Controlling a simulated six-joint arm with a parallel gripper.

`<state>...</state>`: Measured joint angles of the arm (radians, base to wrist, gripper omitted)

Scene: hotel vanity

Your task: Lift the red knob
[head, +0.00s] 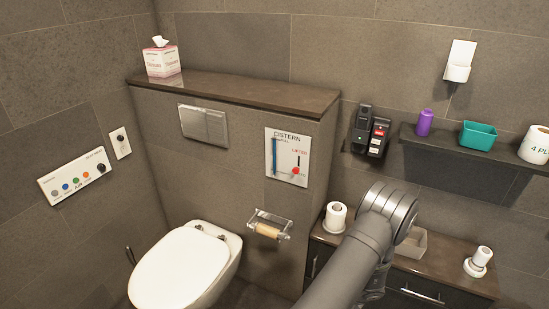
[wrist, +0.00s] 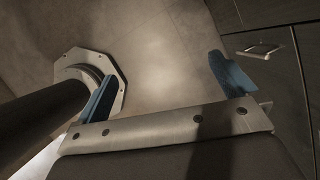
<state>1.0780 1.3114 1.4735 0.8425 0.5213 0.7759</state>
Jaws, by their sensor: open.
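The red knob (head: 296,171) is small and sits low on the right part of a white panel (head: 287,156) marked CISTERN, on the boxed-in wall right of the toilet. A blue vertical bar shows on the left of that panel. My gripper (wrist: 165,82) shows in the wrist view with its two blue fingers spread wide and nothing between them. It faces the floor and is well away from the knob. In the head view my arm hides most of the gripper. The knob is not in the wrist view.
A toilet paper holder (head: 268,229) juts out below the panel. A vanity counter (head: 445,263) with paper rolls and a shelf (head: 440,143) with a purple bottle and teal bin are on the right. A drawer handle (wrist: 262,50) is near one finger in the wrist picture.

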